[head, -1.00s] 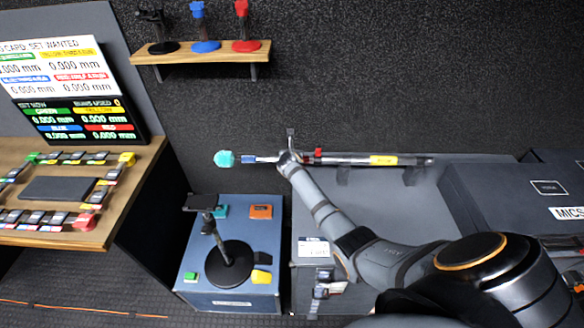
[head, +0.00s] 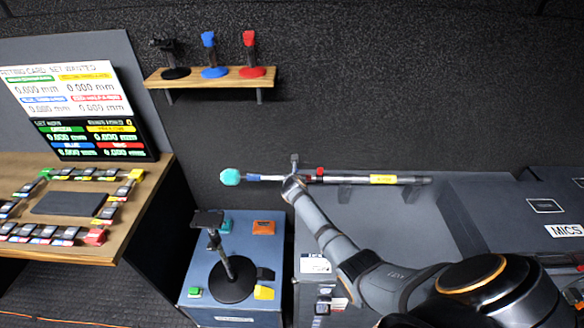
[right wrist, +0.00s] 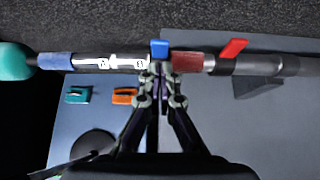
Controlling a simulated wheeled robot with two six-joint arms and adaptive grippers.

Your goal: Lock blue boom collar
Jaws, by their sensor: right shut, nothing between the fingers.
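The boom pole (head: 350,179) lies level in the head view, with a teal tip (head: 230,177) at its left end. In the right wrist view it crosses the top, with a blue band (right wrist: 55,61), a red-brown band (right wrist: 187,61) and a red lever (right wrist: 233,48). A blue lever (right wrist: 160,48) stands at the pole just beyond my right fingertips. My right gripper (right wrist: 158,70) is shut and empty at the pole, below the blue lever. I cannot tell whether it touches. In the head view my right gripper (head: 293,182) partly covers the pole. My left gripper is not in view.
A blue-grey box (head: 200,285) below the pole bears a black stand (head: 232,280) and small coloured blocks. A dark case (head: 500,215) is at right. A wooden shelf (head: 208,80) holds several small stands. A desk with screens is at left.

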